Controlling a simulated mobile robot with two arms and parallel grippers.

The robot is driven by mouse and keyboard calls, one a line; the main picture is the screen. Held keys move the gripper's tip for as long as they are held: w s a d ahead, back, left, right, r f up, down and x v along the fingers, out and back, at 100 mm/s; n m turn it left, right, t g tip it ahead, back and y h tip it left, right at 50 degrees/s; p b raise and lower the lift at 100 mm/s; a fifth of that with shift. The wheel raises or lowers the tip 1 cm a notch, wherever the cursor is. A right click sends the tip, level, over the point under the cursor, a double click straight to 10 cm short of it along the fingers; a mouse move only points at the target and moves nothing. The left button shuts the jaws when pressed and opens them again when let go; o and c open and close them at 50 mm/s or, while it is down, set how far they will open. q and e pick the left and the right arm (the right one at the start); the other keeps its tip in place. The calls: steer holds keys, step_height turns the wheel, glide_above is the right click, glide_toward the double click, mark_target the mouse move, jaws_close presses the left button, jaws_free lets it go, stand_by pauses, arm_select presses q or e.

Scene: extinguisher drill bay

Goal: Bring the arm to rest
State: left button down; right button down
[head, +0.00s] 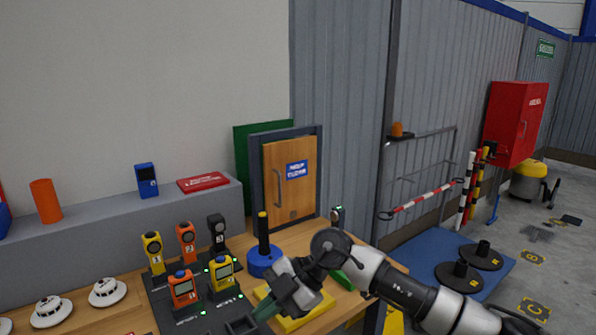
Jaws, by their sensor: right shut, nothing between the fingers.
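My right arm comes in from the lower right and reaches over the wooden workbench (75,310). My right gripper (266,309) points down and to the left, beside a yellow block (318,308) and close to the front of the black charging tray (160,300). Its fingers look closed and I see nothing held in them. The gripper and wrist hide part of the yellow block. I cannot tell whether the fingertips touch anything. My left gripper is not in view.
Several yellow, orange and black handheld detectors stand on the tray. A blue-based post (264,262) and a small door model (290,180) stand behind the gripper. White smoke detectors (108,292) lie at left. Right of the bench are a blue mat (425,245) and a striped barrier (425,200).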

steer(key=s+a+r+m+t+y, duration=0.35)
steer(key=r+m+t+y, duration=0.35)
steer(key=y, duration=0.5)
steer(key=d+f+m+t+h, duration=0.6)
steer(key=d+m+t+h, duration=0.1)
steer(key=d+m+h, duration=0.2)
steer(key=d+f+m+t+h, duration=0.6)
steer(key=d+f+m+h, duration=0.1)
steer(key=d+m+h, duration=0.25)
steer(key=s+d+f+g+h, duration=0.1)
steer(key=s+d+f+g, duration=0.35)
steer(key=s, duration=0.35)
steer(key=s+d+f+g+h, duration=0.1)
steer(key=s+d+f+g, duration=0.2)
steer(key=s+f+g, duration=0.4)
steer(key=s+d+f+g+h, duration=0.15)
steer(key=s+d+f, duration=0.25)
steer(key=s, duration=0.5)
step_height(320, 180, down, 26)
steer(key=s+g, duration=0.1)
steer(key=g, duration=0.1)
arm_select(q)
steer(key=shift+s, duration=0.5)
arm_select(e)
steer(key=s+d+f+g, duration=0.1)
steer(key=s+d+f, duration=0.1)
steer(key=s+f, duration=1.3)
steer(key=shift+s+d+f, duration=0.15)
steer(key=shift+s+d, duration=0.15)
steer(key=shift+s, duration=0.25)
